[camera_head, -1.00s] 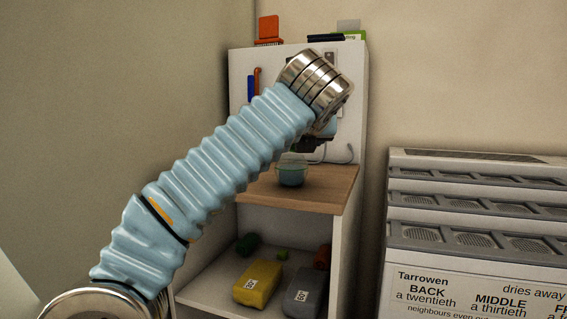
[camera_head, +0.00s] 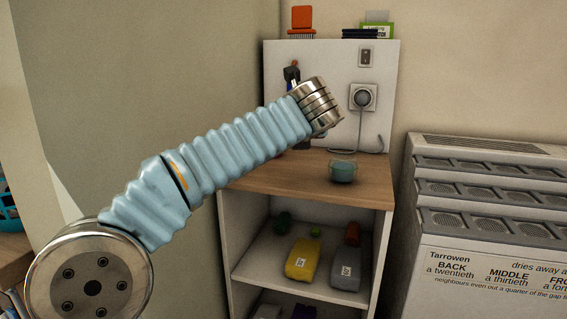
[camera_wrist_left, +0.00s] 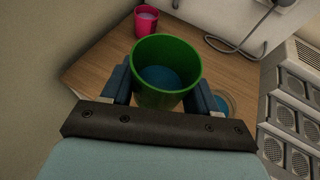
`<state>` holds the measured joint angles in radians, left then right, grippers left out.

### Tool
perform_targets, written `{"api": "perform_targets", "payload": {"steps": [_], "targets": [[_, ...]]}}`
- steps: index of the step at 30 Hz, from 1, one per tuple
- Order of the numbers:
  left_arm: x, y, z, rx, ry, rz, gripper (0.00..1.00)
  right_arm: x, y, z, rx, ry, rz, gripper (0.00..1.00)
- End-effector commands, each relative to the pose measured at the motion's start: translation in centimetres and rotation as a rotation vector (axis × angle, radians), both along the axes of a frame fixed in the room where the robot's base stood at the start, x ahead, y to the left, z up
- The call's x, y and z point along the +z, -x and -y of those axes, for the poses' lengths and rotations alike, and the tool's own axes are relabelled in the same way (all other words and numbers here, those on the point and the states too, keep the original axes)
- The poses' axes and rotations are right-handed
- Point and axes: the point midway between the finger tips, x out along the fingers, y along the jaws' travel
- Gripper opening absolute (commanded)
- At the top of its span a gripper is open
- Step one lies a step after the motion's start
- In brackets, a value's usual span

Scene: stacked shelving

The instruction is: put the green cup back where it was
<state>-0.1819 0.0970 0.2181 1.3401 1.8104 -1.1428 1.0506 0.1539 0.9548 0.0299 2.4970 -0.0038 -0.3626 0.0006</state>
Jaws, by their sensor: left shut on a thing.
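The green cup (camera_wrist_left: 165,92) is upright between the fingers of my left gripper (camera_wrist_left: 161,86), which is shut on it; blue shows inside the cup. In the wrist view the cup is over the wooden top (camera_wrist_left: 100,60) of the shelving; I cannot tell whether it touches. In the head view my left wrist hides most of the gripper and the cup. A pink cup (camera_wrist_left: 146,22) stands beyond the green one, near the wall. A teal glass bowl (camera_head: 342,172) stands on the wooden top, to the right of my gripper. My right gripper is not in view.
A white back panel (camera_head: 385,85) with a socket (camera_head: 362,97) and hanging cord rises behind the wooden top (camera_head: 270,178). A yellow bag (camera_head: 302,260) and a grey bag (camera_head: 345,268) lie on the shelf below. A slatted grey-white unit (camera_head: 480,200) stands at the right.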

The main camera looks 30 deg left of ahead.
Motion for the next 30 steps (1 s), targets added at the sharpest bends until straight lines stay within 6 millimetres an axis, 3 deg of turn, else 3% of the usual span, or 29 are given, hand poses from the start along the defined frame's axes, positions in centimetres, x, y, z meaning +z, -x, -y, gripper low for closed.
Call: {"api": "perform_targets", "payload": {"steps": [3, 6, 14, 18, 24, 30], "targets": [[-1.4, -2.1, -2.2, 0.004, 0.0, -0.003, 0.26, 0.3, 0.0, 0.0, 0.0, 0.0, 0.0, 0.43], [-3.4, -3.0, -3.1, 0.002, -0.001, -0.003, 0.26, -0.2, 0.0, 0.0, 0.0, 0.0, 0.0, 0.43], [-5.4, -4.3, -4.2, 0.001, -0.002, 0.0, 0.26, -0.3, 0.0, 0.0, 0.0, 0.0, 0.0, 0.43], [-7.3, -5.3, -5.3, 0.002, -0.001, -0.003, 0.26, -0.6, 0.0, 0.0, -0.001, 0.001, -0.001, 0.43], [-9.9, -5.3, -5.2, 0.0, -0.001, -0.001, 0.26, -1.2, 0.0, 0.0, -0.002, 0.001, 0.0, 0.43], [-10.0, -5.3, -5.2, 0.0, -0.001, 0.0, 0.26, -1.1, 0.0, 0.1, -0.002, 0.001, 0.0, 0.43]]}}
